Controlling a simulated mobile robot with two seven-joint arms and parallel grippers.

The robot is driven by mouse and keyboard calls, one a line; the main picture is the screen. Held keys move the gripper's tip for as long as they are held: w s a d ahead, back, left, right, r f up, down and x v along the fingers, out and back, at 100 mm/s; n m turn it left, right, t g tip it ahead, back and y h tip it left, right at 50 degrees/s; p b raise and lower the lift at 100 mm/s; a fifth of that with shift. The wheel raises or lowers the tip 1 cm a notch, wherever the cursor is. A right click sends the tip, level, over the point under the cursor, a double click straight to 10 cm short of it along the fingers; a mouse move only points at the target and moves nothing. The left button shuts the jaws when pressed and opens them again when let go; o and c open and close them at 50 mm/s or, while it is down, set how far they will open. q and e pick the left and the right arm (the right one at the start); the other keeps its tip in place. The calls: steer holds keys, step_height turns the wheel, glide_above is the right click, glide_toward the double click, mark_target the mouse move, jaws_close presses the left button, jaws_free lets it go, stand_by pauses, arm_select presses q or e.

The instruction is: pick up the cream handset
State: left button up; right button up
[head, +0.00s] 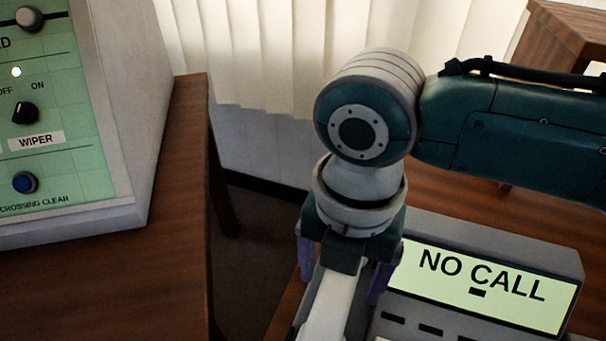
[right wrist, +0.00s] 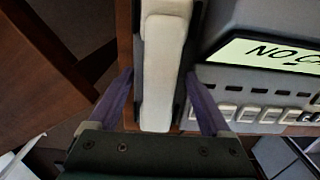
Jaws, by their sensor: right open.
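The cream handset (head: 328,308) lies lengthwise at the left side of the phone unit, whose lit display (head: 485,287) reads "NO CALL". My right gripper (head: 343,271) is above the handset, pointing down, with its purple fingers apart. In the right wrist view the handset (right wrist: 161,75) runs between the two open fingers of the gripper (right wrist: 159,76), one finger on each side. Small gaps seem to show beside it, but I cannot tell whether either finger touches. My gripper hides part of the handset in the head view. My left gripper is not in view.
The phone unit's grey casing (head: 500,238) and a row of buttons (right wrist: 255,114) stand close to the right finger. A green control panel (head: 50,120) stands on a wooden desk (head: 110,285) at left. A gap to the floor (head: 262,225) separates the desks.

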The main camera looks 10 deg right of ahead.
jaws_close()
stand_by(0.6)
